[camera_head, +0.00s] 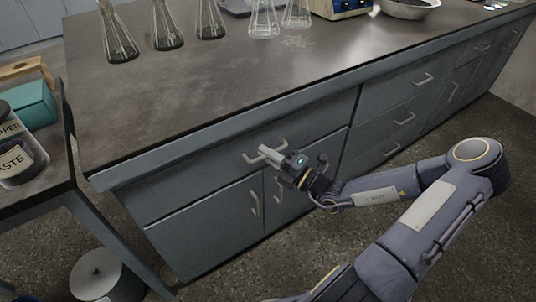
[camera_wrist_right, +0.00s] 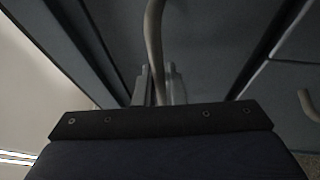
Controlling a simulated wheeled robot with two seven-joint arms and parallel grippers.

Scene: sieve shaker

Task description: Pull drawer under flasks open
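The drawer (camera_head: 215,170) under the flasks is a wide grey-blue front below the dark countertop, and it looks flush with the cabinet. Its curved metal handle (camera_head: 248,159) is partly hidden by my right gripper (camera_head: 268,152). In the right wrist view, the handle (camera_wrist_right: 154,35) runs down between the two narrow fingers of the right gripper (camera_wrist_right: 159,88), which sit close on either side of it and look shut on it. Clear conical flasks (camera_head: 167,30) stand in a row on the counter above. My left gripper is not in view.
Two cupboard doors with vertical handles (camera_head: 255,202) are below the drawer. More drawers (camera_head: 400,115) continue to the right. A side table (camera_head: 45,188) with containers stands at the left, with a round grey bin (camera_head: 97,275) on the floor beside it. Floor in front of the cabinet is clear.

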